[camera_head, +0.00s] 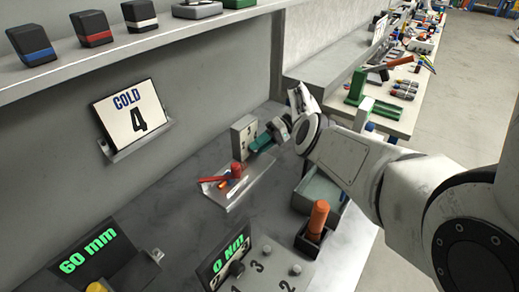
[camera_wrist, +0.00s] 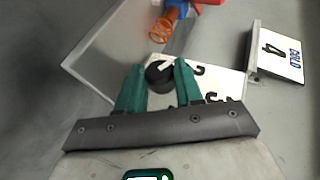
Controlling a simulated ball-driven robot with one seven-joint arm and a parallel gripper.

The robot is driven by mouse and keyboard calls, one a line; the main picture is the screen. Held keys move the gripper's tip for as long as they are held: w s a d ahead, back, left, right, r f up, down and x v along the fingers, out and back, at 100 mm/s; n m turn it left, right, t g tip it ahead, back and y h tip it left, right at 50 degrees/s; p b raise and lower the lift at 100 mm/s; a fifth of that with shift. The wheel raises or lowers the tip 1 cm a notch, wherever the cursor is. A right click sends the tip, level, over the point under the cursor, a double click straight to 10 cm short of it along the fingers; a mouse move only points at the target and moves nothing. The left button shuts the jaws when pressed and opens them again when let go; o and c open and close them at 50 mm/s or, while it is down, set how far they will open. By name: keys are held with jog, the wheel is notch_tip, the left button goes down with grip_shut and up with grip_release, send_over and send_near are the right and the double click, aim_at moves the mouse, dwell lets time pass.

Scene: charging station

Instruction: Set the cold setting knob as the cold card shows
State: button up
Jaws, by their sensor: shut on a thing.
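The cold card (camera_head: 130,112) stands tilted on a small wall ledge at left in the head view and reads "COLD 4". It also shows at the right of the wrist view (camera_wrist: 282,55). The cold setting knob (camera_wrist: 159,76) is a dark round knob with a white pointer mark, on a pale panel (camera_wrist: 226,82) with black digits, partly hidden and hard to read. My gripper (camera_wrist: 159,68) has its teal fingers on both sides of the knob, shut on it. In the head view my gripper (camera_head: 263,141) is beside the grey box (camera_head: 243,134); the knob is hidden there.
A tray (camera_head: 226,197) with red and orange items lies just in front of the grey box. An orange-handled tool (camera_head: 318,216) stands in a dark holder nearby.

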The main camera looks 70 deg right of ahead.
dwell(0.3)
jog(key=o, duration=1)
jog(key=shift+o, duration=0.2)
